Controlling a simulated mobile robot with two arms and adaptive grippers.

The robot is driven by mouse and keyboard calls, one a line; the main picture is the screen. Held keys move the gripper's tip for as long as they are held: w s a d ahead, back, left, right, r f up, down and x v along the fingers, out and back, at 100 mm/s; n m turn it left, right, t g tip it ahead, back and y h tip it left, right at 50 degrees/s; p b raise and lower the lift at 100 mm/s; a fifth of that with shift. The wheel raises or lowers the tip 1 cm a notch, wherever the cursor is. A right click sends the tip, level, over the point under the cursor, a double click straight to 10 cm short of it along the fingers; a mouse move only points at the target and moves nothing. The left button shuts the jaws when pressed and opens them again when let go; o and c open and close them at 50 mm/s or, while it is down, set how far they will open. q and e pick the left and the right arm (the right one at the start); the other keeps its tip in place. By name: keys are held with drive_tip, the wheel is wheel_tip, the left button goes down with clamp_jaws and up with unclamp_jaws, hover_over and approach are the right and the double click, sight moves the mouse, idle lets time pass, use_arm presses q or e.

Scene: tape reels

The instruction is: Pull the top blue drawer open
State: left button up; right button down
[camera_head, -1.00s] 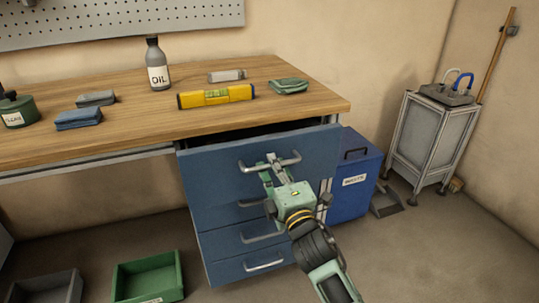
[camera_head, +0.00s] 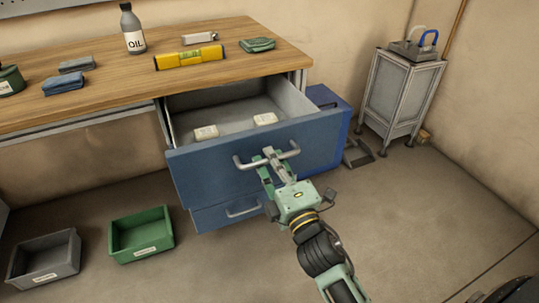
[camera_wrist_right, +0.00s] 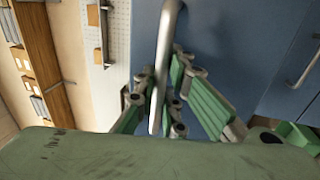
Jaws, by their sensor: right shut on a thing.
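The top blue drawer (camera_head: 215,169) stands well open in the head view, pulled out from under the workbench. Its grey inside shows, with two small pale labelled blocks lying in it. My right gripper (camera_head: 269,160) is shut on the drawer's metal bar handle (camera_head: 290,153). In the right wrist view the handle (camera_wrist_right: 165,60) runs between the green fingers of my right gripper (camera_wrist_right: 158,95). The blue drawer front fills much of that view. My left gripper is not in view.
On the wooden bench top (camera_head: 110,85) stand an oil bottle (camera_head: 132,30), a yellow level (camera_head: 191,58) and folded cloths. A green bin (camera_head: 140,236) and a grey bin (camera_head: 45,262) sit on the floor at left. A grey cabinet (camera_head: 400,90) stands at right.

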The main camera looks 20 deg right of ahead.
drive_tip(key=shift+s, duration=0.15)
drive_tip(key=c, duration=1.8)
unclamp_jaws()
drive_tip(key=s, duration=0.4)
drive_tip(key=s+f, duration=0.1)
drive_tip(key=s, duration=0.3)
drive_tip(key=s+f, duration=0.1)
drive_tip(key=s, duration=0.2)
drive_tip(key=shift+s+d+f, duration=0.2)
drive_tip(key=shift+s, duration=0.2)
